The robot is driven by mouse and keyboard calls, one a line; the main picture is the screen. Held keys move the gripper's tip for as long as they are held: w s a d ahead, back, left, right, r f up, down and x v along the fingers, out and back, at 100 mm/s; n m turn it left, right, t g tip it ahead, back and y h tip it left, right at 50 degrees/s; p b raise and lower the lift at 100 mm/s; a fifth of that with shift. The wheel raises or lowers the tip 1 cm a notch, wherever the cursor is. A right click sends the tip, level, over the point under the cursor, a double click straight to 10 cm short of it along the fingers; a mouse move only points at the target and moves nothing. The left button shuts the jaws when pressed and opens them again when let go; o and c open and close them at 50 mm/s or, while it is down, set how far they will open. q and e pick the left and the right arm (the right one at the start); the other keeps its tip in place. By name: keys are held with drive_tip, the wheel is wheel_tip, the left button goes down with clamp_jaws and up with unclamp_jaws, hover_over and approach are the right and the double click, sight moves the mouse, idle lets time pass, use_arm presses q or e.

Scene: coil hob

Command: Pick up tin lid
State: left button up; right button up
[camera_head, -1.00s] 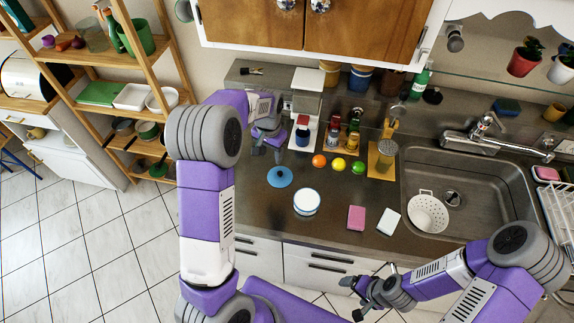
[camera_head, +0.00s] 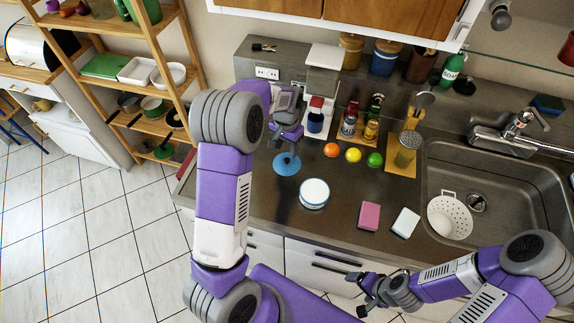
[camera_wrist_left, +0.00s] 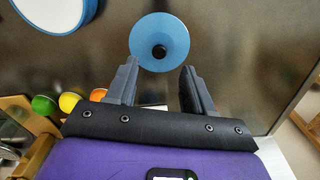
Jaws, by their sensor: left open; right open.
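The tin lid is a blue disc (camera_head: 286,165) with a dark knob, lying on the dark counter left of the coffee machine's front. In the left wrist view the blue lid (camera_wrist_left: 160,42) lies just beyond the fingertips, its black knob centred between them. My left gripper (camera_head: 287,146) is open and empty, above the lid's far side; its fingers (camera_wrist_left: 158,72) are spread wide. A round white tin with a blue rim (camera_head: 314,192) stands to the right of the lid. My right gripper (camera_head: 366,290) is open and empty, low in front of the counter.
A pink sponge (camera_head: 369,216) and a white one (camera_head: 405,222) lie near the front edge. The sink (camera_head: 505,175) is right. A coffee machine (camera_head: 323,75) stands behind.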

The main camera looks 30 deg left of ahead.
sight(287, 159)
use_arm(q)
wheel_tip(287, 159, down, 6)
drive_tip(key=shift+w+r, duration=0.1)
drive_tip(key=shift+w, duration=0.05)
clamp_jaws()
idle(0.3)
